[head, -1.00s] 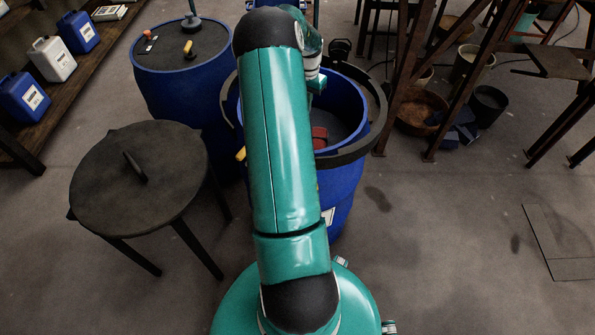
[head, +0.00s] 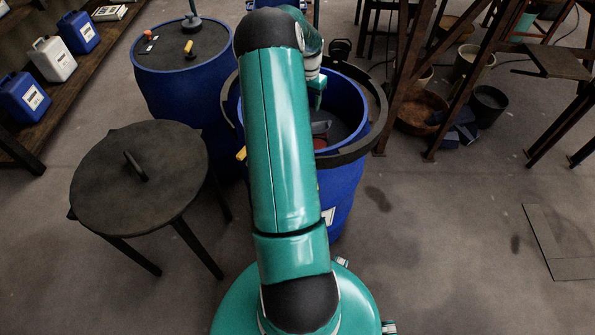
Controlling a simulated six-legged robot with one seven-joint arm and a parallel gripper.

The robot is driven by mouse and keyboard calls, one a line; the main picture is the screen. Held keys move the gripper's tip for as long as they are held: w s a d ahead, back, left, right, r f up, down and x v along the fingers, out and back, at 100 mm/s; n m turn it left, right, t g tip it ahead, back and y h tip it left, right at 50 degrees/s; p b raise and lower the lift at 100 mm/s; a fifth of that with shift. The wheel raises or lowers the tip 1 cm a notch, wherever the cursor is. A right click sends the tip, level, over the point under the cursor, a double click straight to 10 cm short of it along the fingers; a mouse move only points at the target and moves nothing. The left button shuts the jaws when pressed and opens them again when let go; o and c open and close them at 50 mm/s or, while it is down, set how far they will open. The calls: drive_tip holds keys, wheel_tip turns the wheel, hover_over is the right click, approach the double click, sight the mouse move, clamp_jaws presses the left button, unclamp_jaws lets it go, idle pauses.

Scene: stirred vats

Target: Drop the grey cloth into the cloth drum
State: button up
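An open blue drum (head: 340,185) with a dark collar around its rim stands in front of me, partly hidden behind my arm. Dark grey contents show inside it. A small red thing (head: 319,143) and a small dark grey piece (head: 321,127) show in the drum just right of my arm; I cannot tell whether the grey piece is the cloth. The teal end of my arm with my gripper (head: 318,92) is over the drum's opening. The arm hides most of it, and its fingers cannot be made out. I cannot tell which drum is the cloth drum.
A round dark table with a handle-like piece (head: 136,167) stands at the left. A blue drum (head: 165,95) with small items on its top is behind it. A shelf with jugs (head: 52,60) is at far left. Rusty frames and buckets (head: 488,108) stand right. Right floor is open.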

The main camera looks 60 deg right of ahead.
drive_tip(key=o, duration=0.6)
drive_tip(key=shift+r, duration=2.75)
wheel_tip(320, 180, up, 14)
drive_tip(key=shift+f, duration=0.1)
